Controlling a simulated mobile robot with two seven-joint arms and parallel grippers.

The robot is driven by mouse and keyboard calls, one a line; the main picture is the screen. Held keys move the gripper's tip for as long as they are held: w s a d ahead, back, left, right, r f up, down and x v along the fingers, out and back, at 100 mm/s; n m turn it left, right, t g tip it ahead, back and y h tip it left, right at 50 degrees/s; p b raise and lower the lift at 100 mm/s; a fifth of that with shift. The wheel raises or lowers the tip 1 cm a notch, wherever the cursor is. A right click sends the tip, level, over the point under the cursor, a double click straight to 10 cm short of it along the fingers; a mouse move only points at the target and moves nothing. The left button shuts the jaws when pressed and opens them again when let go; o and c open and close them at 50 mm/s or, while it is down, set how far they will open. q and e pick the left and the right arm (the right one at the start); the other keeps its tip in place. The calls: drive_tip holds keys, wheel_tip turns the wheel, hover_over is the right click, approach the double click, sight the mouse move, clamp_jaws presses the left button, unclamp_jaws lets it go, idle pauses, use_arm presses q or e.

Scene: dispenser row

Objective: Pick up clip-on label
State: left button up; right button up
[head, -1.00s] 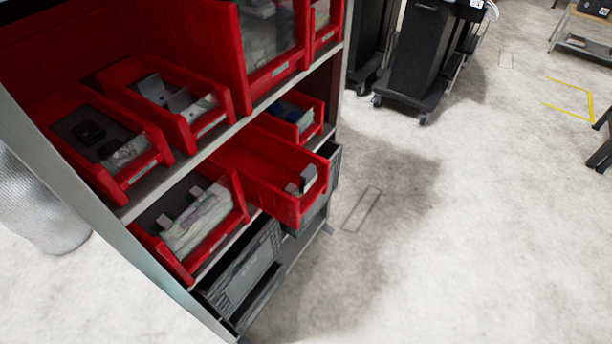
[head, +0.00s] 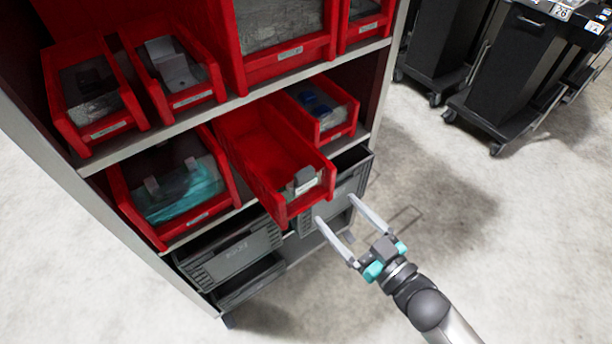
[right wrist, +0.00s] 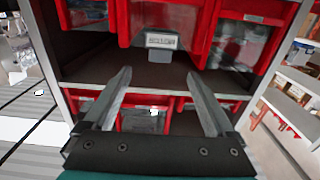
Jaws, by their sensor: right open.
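The clip-on label (head: 305,185) is a small grey clip with a white face, on the front end of a red bin (head: 262,150) that sticks out from the shelf. In the right wrist view the label (right wrist: 161,42) shows its white printed face and a grey part, in line with the gap between my fingers. My right gripper (head: 336,208) is open and empty, with its fingertips close to the bin's front and apart from the label. In the right wrist view its two fingers (right wrist: 158,74) are spread wide. My left gripper is not in view.
More red bins stand on the shelves, one holding a teal bag (head: 183,190) and one with blue items (head: 318,103). Grey crates (head: 235,255) sit below. Black carts (head: 510,75) stand at the back right.

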sight(307, 179)
drive_tip(key=b+x, duration=0.1)
drive_tip(key=x, duration=0.7)
drive_tip(key=shift+w+a, duration=0.15)
drive_tip(key=shift+a, duration=0.05)
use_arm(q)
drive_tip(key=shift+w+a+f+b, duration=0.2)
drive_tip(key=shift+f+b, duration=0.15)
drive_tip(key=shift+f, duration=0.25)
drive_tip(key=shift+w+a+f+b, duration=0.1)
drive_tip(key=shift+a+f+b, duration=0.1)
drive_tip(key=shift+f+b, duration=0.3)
use_arm(e)
drive_tip(key=x, duration=0.6)
drive_tip(key=shift+w+a, duration=0.2)
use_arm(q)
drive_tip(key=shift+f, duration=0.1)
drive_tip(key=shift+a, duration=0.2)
use_arm(e)
drive_tip(key=c, duration=1.4)
drive_tip(key=shift+r, duration=0.1)
